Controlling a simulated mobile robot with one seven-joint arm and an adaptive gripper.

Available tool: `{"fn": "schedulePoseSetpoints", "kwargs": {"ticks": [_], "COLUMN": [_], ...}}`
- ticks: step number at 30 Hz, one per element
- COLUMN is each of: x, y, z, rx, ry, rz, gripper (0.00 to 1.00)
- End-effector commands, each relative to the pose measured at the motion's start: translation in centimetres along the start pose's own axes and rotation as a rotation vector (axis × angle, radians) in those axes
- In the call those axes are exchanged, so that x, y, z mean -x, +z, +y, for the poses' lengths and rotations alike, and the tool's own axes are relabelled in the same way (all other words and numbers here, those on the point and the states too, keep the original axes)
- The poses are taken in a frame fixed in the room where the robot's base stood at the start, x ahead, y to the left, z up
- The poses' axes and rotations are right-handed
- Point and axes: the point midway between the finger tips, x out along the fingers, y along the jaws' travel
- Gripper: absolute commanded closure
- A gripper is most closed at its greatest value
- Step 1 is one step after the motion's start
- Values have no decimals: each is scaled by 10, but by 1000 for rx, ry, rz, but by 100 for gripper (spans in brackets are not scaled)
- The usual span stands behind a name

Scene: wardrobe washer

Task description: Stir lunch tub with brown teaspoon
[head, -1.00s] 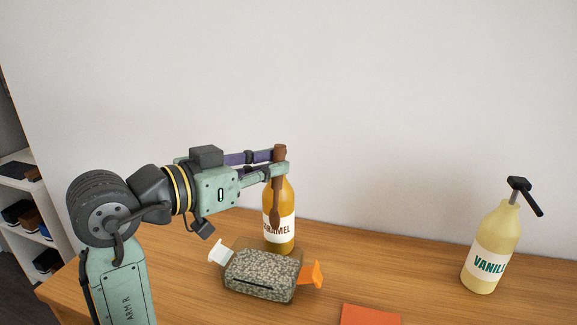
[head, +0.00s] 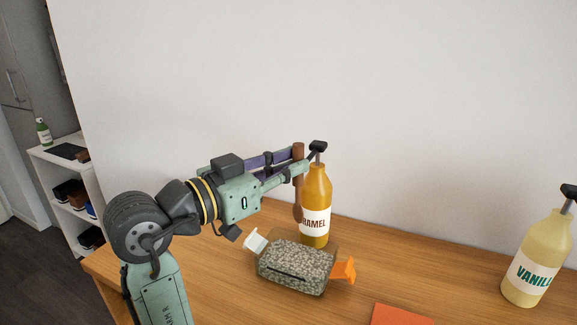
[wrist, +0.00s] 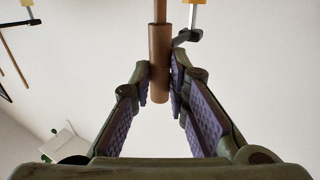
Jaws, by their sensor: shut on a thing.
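The brown teaspoon (head: 297,180) is upright in my gripper (head: 301,166), which is shut on its handle. In the wrist view the brown handle (wrist: 158,68) sits between the purple-padded fingers of my gripper (wrist: 160,82). The spoon's lower end hangs in the air in front of the caramel bottle, above the lunch tub's far side. The lunch tub (head: 293,268) is a clear box with speckled grey-brown contents, a white clip at its left and an orange clip at its right. It stands on the table below my gripper.
The caramel pump bottle (head: 316,190) stands right behind the tub, close to the spoon. The vanilla pump bottle (head: 537,262) is far right. An orange-red flat item (head: 402,315) lies at the table's front. A white shelf (head: 72,170) is at the left. The wooden table (head: 420,262) is clear between bottles.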

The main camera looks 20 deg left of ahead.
Motion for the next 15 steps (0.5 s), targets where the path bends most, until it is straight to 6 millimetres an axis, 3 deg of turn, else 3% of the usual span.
{"fn": "schedulePoseSetpoints", "kwargs": {"ticks": [15], "x": [0], "y": [52], "z": [0], "rx": [1], "ry": [1], "rz": [-1], "gripper": [100]}}
